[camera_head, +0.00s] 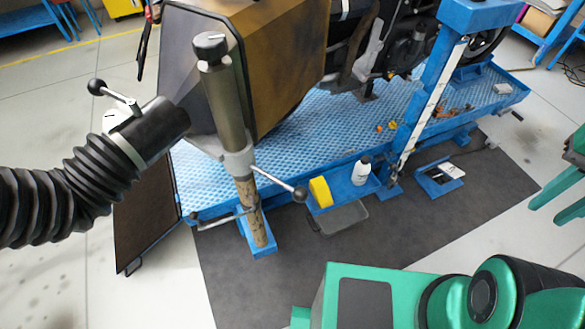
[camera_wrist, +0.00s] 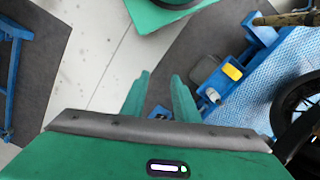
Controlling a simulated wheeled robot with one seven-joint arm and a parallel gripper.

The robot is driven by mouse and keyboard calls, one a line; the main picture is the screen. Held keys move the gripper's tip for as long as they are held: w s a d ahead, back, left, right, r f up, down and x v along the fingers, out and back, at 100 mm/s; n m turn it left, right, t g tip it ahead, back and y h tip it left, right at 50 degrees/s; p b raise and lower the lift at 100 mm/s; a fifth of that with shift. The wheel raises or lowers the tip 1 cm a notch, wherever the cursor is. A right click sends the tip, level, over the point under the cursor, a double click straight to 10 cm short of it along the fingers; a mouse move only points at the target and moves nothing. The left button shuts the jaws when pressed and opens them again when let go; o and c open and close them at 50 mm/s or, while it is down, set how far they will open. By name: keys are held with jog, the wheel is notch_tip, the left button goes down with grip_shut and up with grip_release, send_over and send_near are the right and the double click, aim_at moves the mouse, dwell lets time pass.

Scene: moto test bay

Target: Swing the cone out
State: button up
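No part is marked as the cone. A large tapered gold-brown and dark grey hood (camera_head: 275,62) stands at the upper left of the head view, behind an upright post (camera_head: 226,105). A black cylindrical nozzle (camera_head: 163,129) on a ribbed hose points toward the hood; whether they join is unclear. I cannot tell which is the cone. A ball-ended lever (camera_head: 120,97) is at the nozzle and another (camera_head: 280,185) is at the post's collar. My gripper (camera_head: 544,211) is at the head view's right edge, far from both. Its fingers (camera_wrist: 160,75) are apart and empty in the wrist view.
A blue lift table (camera_head: 300,140) carries a motorbike (camera_head: 400,50). A yellow block (camera_head: 320,191) and a white bottle (camera_head: 361,170) sit on its side tray. A dark panel (camera_head: 145,220) stands at left. The dark mat (camera_head: 400,235) has open floor before the lift.

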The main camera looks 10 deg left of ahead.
jog(key=w+a+r+n, duration=0.1)
jog(key=w+a+n, duration=0.3)
jog(key=a, duration=0.3)
jog(key=w+a+r+n+h, duration=0.1)
jog(key=w+a+n, duration=0.25)
jog(key=a, duration=0.35)
jog(key=w+a+r+n, duration=0.1)
jog(key=w+a+n, duration=0.2)
jog(key=w+a, duration=0.3)
jog(key=s+a+f+n, duration=0.1)
jog(key=s+a+n, duration=0.35)
jog(key=a, duration=0.85)
jog(key=s+a+n, duration=0.4)
jog(key=s+a, duration=0.1)
jog(key=a, duration=0.9)
jog(key=shift+y, duration=0.4)
jog(key=f, duration=1.1)
jog(key=shift+w+d, duration=0.15)
jog(key=shift+w, duration=0.2)
jog(key=shift+t, duration=0.3)
grip_shut()
